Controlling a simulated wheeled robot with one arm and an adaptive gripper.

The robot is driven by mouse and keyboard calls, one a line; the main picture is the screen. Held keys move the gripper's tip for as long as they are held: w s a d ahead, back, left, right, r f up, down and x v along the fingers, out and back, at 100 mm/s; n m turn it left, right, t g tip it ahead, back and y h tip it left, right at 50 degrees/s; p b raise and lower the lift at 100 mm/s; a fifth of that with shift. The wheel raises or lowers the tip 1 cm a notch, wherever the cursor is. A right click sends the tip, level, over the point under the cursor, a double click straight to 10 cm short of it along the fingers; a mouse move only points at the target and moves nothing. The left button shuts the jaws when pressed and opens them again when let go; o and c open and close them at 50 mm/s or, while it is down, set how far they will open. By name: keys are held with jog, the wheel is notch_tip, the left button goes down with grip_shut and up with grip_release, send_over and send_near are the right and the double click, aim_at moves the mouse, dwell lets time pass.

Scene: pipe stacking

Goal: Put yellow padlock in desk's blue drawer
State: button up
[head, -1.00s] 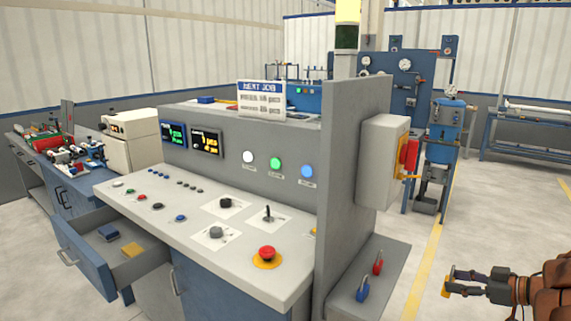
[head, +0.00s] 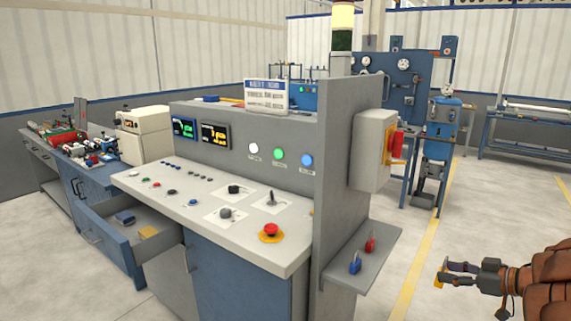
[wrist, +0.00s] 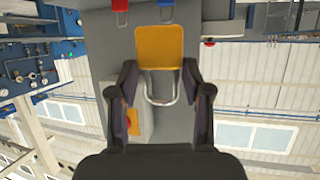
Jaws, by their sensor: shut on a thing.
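The yellow padlock (wrist: 159,47) is in my gripper (wrist: 160,68), its body at the fingertips and its shackle pointing back between the fingers. In the head view my gripper (head: 455,273) is at the lower right, shut on the padlock (head: 440,276), which shows as a small yellow edge. It is held over open floor, right of the desk and apart from it. The desk's blue drawer (head: 103,239) is pulled open at the lower left. A blue item (head: 125,217) and a yellow item (head: 148,232) lie inside it.
A blue padlock (head: 355,264) and a red padlock (head: 370,244) are on the desk's grey side shelf (head: 345,277). A tall grey panel (head: 338,190) stands between my gripper and the control top (head: 205,215). A switch box (head: 373,150) juts from that panel.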

jog(key=w+a+r+m+t+h+p, duration=0.1)
jog(key=w+a+r, duration=0.4)
jog(key=a, duration=0.2)
jog(key=w+a+r+m+t+h+p, duration=0.1)
jog(key=w+a+r+m+p, duration=0.1)
jog(key=w+a+r, duration=0.3)
jog(key=s+a+r+m+h+p, duration=0.1)
jog(key=s+a+r+h, duration=0.1)
jog(key=a, duration=1.2)
notch_tip(320, 180, down, 14)
jog(key=w+m+t+h, duration=0.1)
jog(key=w+m+h, duration=0.1)
jog(key=m+h, duration=0.1)
jog(key=shift+m+h, duration=0.4)
jog(key=shift+h, duration=0.2)
